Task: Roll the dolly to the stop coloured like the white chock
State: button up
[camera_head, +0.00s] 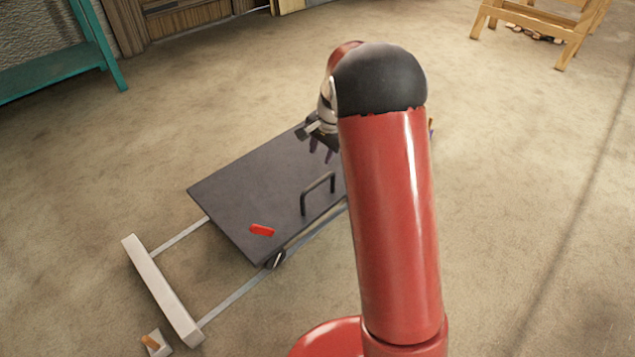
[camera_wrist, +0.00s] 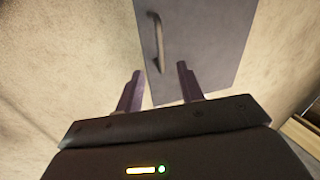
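The dolly (camera_head: 255,185) is a flat dark grey deck with a black bar handle (camera_head: 317,190) near its front edge. It sits on two pale rails. A whitish bar (camera_head: 160,290) crosses the rails at their left end, apart from the deck. The right end of the rails is hidden behind my arm. My gripper (camera_head: 322,155) is above the far right part of the deck, away from the handle. In the wrist view its two purple fingers are apart and empty (camera_wrist: 160,72), with the deck (camera_wrist: 205,45) and handle (camera_wrist: 158,42) beyond them. I cannot make out a white chock for certain.
A small red piece (camera_head: 262,230) lies on the deck. A small pale block with an orange piece (camera_head: 154,343) is on the floor by the whitish bar. A teal bench (camera_head: 55,75) and a wooden trestle (camera_head: 530,22) stand farther back. Floor around is mostly clear.

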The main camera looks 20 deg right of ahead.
jog(key=m, duration=0.1)
send_near(317, 182)
jog(key=f, duration=0.1)
jog(key=b+x, duration=0.1)
jog(key=x, duration=0.6)
jog(key=shift+w+f+b, duration=0.15)
jog(key=shift+f+b, duration=0.05)
jog(key=shift+b, duration=0.15)
grip_shut()
jog(key=shift+a, duration=0.1)
